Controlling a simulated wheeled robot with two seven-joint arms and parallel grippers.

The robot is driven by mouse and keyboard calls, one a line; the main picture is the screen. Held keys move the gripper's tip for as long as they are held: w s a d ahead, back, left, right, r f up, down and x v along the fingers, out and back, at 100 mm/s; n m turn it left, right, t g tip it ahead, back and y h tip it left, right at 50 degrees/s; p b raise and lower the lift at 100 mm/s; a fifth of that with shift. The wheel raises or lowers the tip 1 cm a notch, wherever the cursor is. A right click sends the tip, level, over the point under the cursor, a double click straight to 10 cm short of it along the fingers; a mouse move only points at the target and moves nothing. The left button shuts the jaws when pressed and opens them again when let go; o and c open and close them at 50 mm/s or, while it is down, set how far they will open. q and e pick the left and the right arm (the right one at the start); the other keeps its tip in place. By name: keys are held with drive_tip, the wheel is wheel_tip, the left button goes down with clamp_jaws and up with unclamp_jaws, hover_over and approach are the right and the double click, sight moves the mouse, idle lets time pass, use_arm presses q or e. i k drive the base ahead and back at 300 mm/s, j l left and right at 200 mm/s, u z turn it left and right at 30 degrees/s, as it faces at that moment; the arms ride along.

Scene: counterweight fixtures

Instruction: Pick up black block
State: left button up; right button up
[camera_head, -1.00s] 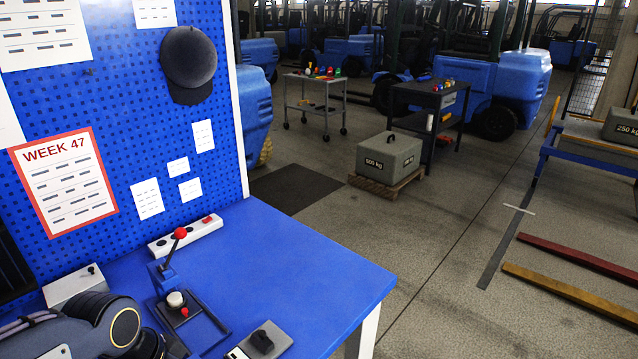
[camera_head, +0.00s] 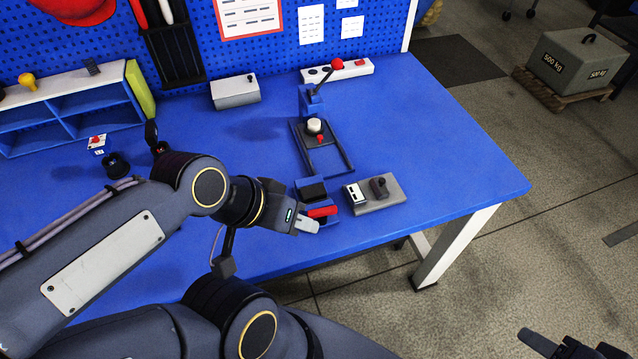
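A black block (camera_head: 313,192) sits in a small blue fixture (camera_head: 304,183) near the front edge of the blue table. My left gripper (camera_head: 308,225) comes in from the left, just in front of the fixture and beside a red part (camera_head: 322,211). Its pale fingertips are seen from the side, so their gap does not show. The black block stands behind the fingertips and looks apart from them. Dark parts at the bottom right corner look like my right gripper (camera_head: 573,348), away from the table; its finger state is unclear.
A grey plate with a black knob (camera_head: 379,187) and a white switch box lies right of the fixture. A lever press (camera_head: 314,126) stands behind. A blue shelf (camera_head: 70,118) is at the back left. The table's right side (camera_head: 460,160) is clear.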

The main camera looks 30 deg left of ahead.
sight(316, 193)
drive_tip(key=i+l, duration=0.45)
drive_tip(key=l+u, duration=0.1)
drive_tip(key=u, duration=0.3)
drive_tip(key=i+l+u, duration=0.1)
drive_tip(key=u, duration=0.35)
drive_tip(key=l+u, duration=0.15)
drive_tip(key=u, duration=0.25)
drive_tip(key=l+u, duration=0.15)
drive_tip(key=u, duration=1.4)
